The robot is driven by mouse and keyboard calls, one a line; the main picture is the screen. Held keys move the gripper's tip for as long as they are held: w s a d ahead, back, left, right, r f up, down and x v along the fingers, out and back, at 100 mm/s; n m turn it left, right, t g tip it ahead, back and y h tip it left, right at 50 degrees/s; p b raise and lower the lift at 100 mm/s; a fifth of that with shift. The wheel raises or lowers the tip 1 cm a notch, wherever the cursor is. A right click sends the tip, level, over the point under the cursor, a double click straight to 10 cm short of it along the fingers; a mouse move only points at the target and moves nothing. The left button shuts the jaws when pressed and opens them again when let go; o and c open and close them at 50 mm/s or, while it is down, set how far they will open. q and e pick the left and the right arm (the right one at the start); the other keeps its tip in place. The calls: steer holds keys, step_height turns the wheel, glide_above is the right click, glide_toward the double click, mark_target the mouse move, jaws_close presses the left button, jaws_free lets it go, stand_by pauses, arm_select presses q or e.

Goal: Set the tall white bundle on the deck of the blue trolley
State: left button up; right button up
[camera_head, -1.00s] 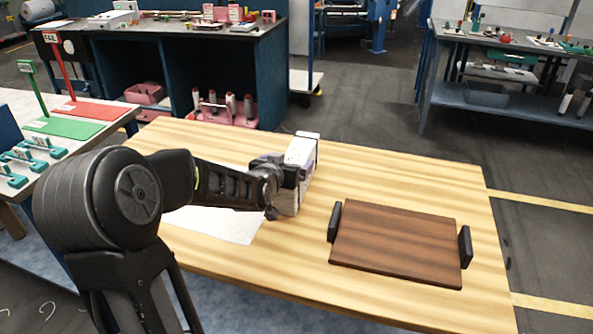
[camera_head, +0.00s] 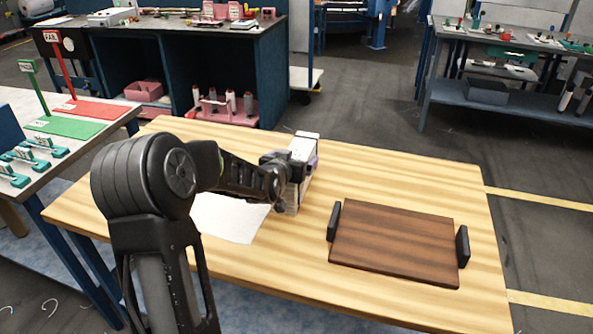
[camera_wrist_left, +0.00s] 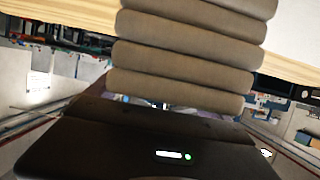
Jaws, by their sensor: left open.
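The tall white bundle (camera_head: 304,146) stands on the wooden table, partly hidden behind my left gripper (camera_head: 288,172). In the left wrist view it seems to be the stack of thick, greyish folded layers (camera_wrist_left: 185,55), close against the gripper body. My left gripper is open at the bundle; its fingertips are hard to make out and I cannot tell whether they touch it. A trolley (camera_head: 306,79) with a pale deck, bluish edge and caster shows behind the table, partly cut off by the dark bench; I cannot tell whether it is the blue trolley. My right gripper is not in view.
A dark brown board (camera_head: 395,243) with black end handles lies on the right of the wooden table (camera_head: 420,178). A white sheet (camera_head: 232,218) lies left of the bundle. A side table with red (camera_head: 92,108) and green mats stands at the left. Floor behind the table is open.

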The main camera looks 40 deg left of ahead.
arm_select(q)
steer(key=shift+c, duration=0.2)
jaws_close()
steer(key=shift+w+r, duration=0.1)
steer(key=shift+r, duration=0.15)
stand_by(0.8)
